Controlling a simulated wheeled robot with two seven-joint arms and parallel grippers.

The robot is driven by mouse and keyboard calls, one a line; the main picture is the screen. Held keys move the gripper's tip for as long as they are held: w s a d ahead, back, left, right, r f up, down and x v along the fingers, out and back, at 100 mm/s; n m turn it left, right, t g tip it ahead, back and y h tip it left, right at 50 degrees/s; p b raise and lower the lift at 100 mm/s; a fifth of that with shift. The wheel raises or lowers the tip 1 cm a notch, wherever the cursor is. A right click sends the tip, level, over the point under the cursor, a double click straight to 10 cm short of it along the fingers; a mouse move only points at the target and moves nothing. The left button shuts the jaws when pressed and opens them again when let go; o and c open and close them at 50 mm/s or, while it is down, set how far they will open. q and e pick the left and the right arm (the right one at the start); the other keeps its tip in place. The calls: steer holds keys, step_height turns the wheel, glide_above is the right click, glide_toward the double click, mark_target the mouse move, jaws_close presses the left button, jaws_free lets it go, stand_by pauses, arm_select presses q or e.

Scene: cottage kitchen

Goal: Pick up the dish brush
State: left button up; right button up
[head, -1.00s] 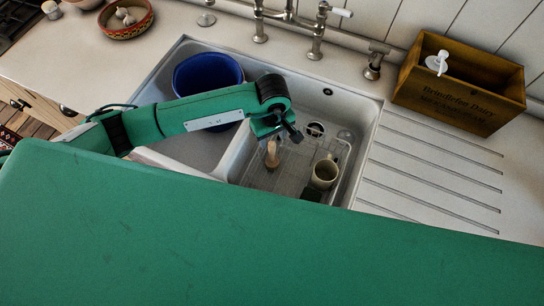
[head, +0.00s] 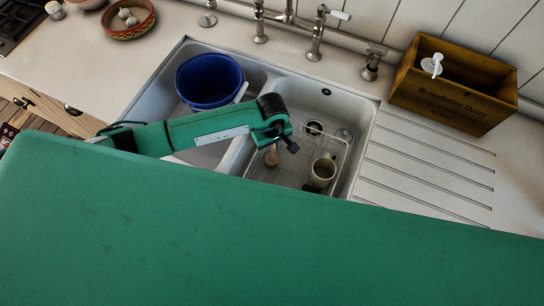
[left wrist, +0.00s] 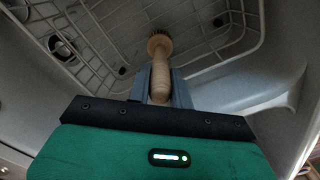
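The dish brush (left wrist: 160,75) has a pale wooden handle and a round head with dark bristles. In the left wrist view its handle lies between the two grey fingers of my left gripper (left wrist: 160,90), which sit close against both sides. The gripper looks shut on it. In the head view the left gripper (head: 288,141) is over the right sink basin, and part of the wooden brush (head: 271,156) shows just below it. My right gripper is in neither view.
A blue bucket (head: 209,84) stands in the left basin. The taps (head: 315,40) rise behind. A wooden crate (head: 450,95) stands beside the clear ribbed drainboard (head: 425,165).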

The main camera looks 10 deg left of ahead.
arm_select(q)
jaws_close()
step_height(320, 180, up, 20)
steer(key=b, duration=0.6)
steer(key=shift+r, duration=0.15)
